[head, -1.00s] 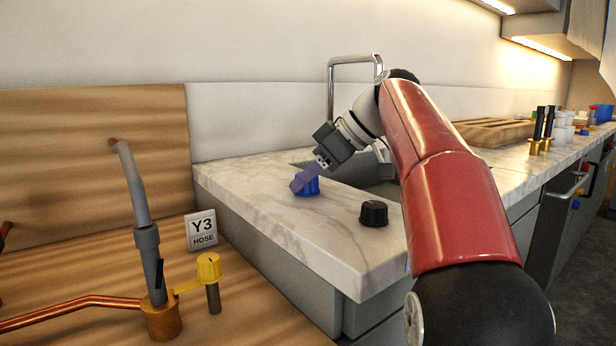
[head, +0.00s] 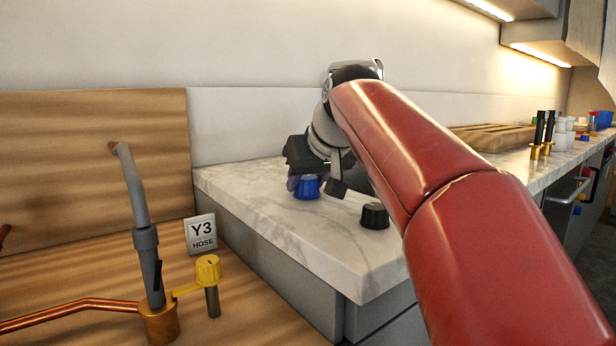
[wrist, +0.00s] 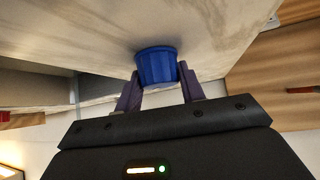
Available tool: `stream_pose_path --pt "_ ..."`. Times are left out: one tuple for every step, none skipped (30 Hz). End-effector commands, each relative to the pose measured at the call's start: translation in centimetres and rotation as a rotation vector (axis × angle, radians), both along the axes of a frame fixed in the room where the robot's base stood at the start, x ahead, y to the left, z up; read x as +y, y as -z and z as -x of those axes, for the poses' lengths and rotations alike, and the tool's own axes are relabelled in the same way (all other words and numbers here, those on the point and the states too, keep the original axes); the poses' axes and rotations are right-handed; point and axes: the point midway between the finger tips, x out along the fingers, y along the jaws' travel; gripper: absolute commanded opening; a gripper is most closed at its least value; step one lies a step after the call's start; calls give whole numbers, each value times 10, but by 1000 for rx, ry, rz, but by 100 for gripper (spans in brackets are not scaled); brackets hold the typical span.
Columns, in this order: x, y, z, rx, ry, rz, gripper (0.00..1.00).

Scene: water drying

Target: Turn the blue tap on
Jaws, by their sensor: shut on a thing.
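The blue tap (head: 307,188) is a ribbed round knob on the marble counter, left of a black knob (head: 374,216). In the wrist view the blue tap (wrist: 156,66) sits between the two purple fingers of my gripper (wrist: 157,80). The gripper is shut on it, one finger on each side. How far the knob is turned cannot be told.
The black knob stands close to the right of the gripper. A grey hose (head: 145,230), a yellow valve (head: 208,270) and a Y3 HOSE sign (head: 201,234) are at the left. My arm hides much of the sink and the counter's right part.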

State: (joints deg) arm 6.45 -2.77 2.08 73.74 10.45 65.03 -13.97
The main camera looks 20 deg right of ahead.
Motion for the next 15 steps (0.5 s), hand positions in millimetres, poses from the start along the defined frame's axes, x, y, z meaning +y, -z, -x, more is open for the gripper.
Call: stream_pose_path --pt "2 -2 1 0 40 4 16" --pt "2 -2 1 1 69 3 16" --pt "2 -2 0 2 106 3 16" --pt "2 -2 0 2 135 2 16" --pt "2 -2 0 1 163 2 16" --pt "2 -2 0 1 201 3 16" --pt "2 -2 0 2 228 3 16" --pt "2 -2 0 2 256 3 16" --pt "2 -2 0 2 292 3 16" --pt "2 -2 0 2 318 3 16" --pt "3 -2 0 2 344 2 16" --pt "2 -2 0 2 376 4 16" --pt "2 -2 0 2 400 2 16" --pt "3 -2 0 2 424 2 16" --pt "3 -2 0 3 453 2 16"
